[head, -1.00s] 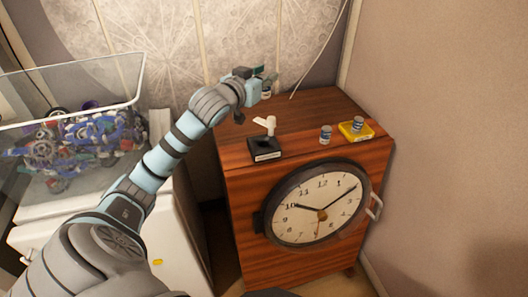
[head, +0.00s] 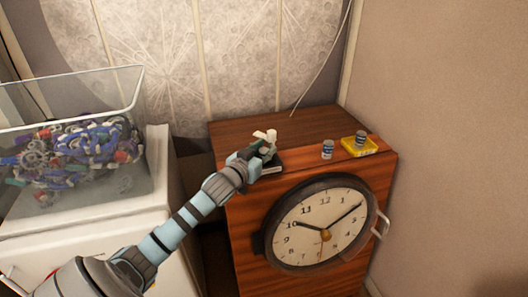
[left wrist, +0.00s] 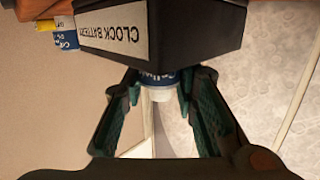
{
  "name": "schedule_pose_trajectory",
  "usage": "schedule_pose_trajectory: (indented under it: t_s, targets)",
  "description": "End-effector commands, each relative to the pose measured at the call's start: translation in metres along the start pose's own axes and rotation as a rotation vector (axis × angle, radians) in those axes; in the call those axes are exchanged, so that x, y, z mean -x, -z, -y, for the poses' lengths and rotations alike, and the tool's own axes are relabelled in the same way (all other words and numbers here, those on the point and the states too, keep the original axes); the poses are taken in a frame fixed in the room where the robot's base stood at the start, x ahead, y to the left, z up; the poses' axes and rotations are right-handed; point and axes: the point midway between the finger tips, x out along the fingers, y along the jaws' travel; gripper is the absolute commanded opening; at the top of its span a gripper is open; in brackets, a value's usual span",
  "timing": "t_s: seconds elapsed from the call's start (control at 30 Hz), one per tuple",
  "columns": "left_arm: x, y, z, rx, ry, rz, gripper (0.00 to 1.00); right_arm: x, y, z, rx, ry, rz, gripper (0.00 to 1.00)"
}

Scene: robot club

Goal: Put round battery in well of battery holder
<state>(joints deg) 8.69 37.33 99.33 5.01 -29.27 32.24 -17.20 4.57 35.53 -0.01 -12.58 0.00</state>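The black battery holder (head: 278,160), with a white label, sits on the left part of the wooden cabinet top. It fills the top of the left wrist view (left wrist: 200,20), upside down, its label reading CLOCK BATTERY. My left gripper (head: 262,150) is at the holder. In the left wrist view its green-padded fingertips (left wrist: 160,88) are closed around a blue round battery (left wrist: 157,77) with a pale end. The holder's edge hides part of this battery, so I cannot tell whether it is in the well. My right gripper is not in view.
A white T-shaped piece (head: 265,135) shows above the holder. A large clock (head: 320,225) is on the cabinet front. A clear bin (head: 60,195) of parts stands left.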

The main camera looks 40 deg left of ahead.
Motion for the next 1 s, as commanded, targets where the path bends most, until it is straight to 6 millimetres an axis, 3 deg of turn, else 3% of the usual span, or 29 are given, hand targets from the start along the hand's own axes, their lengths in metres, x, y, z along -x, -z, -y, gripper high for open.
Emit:
schedule_pose_trajectory:
  t_s: [0.1,0.5,0.67,0.9,1.0]
  targets:
    - [0.0,0.0,0.0,0.0,0.0,0.0,0.45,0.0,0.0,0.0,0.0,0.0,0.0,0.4]
    - [0.008,0.001,0.001,-0.004,0.001,0.0,0.45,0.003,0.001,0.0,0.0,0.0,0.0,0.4]
    - [0.036,0.002,0.0,-0.008,-0.001,0.003,0.45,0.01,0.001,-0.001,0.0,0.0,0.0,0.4]
    - [0.096,0.003,-0.001,-0.011,-0.004,0.004,0.45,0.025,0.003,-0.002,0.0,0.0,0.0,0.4]
    - [0.113,0.003,0.0,-0.007,0.0,0.004,0.45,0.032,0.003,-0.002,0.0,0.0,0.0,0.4]
